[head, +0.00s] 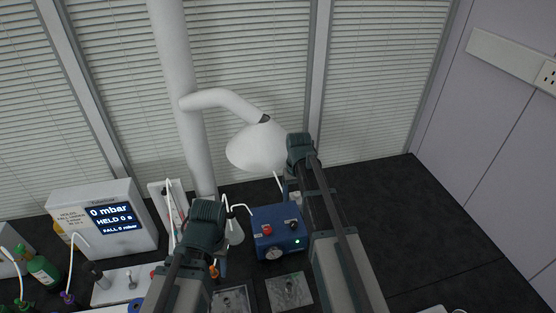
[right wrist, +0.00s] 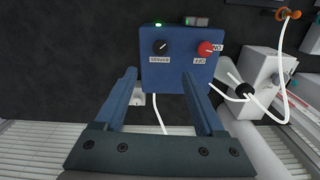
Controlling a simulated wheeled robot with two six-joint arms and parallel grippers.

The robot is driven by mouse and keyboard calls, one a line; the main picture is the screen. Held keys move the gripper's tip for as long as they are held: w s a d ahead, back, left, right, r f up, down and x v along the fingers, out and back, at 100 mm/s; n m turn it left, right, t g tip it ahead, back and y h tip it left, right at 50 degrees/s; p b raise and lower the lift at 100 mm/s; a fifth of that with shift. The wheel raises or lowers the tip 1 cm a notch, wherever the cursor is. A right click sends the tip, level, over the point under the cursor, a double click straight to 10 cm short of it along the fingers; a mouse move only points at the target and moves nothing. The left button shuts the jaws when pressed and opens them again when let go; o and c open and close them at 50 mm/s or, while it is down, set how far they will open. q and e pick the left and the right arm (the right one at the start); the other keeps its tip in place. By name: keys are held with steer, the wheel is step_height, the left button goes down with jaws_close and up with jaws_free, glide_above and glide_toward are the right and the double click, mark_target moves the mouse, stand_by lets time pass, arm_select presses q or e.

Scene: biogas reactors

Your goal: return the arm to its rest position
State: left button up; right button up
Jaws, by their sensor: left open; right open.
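My right arm (head: 335,230) reaches forward over the bench, and its dark wrist is high in front of the white funnel-shaped hood. In the right wrist view my right gripper (right wrist: 159,77) is open, its two blue fingers apart with nothing between them. They point toward the blue box (right wrist: 180,76), which looks beyond the fingertips; contact is not clear. My left arm (head: 178,275) also reaches forward, left of the blue box. My left gripper (head: 221,265) is mostly hidden behind its own wrist, low over the bench, with nothing seen held.
The blue box also shows in the head view (head: 280,231) between my arms. A white hood (head: 258,147) hangs from a pipe (head: 178,85) close by. A pressure display (head: 105,222), bottles (head: 42,268) and thin tubes stand at left. The dark bench (head: 435,235) is clear at right.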

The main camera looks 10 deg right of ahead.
steer(key=s+a+f+n+b, duration=0.2)
steer(key=s+a+f+b, duration=0.6)
steer(key=s, duration=0.2)
steer(key=s+a+f+n+h+b, duration=0.1)
steer(key=s+a+f+n+b, duration=0.1)
steer(key=s+a+f+b, duration=0.5)
steer(key=s+a, duration=0.1)
steer(key=s, duration=0.1)
steer(key=shift+s+a+f+n+b, duration=0.3)
steer(key=shift+s+a+f+b, duration=0.05)
steer(key=shift+a+b, duration=0.05)
stand_by(2.3)
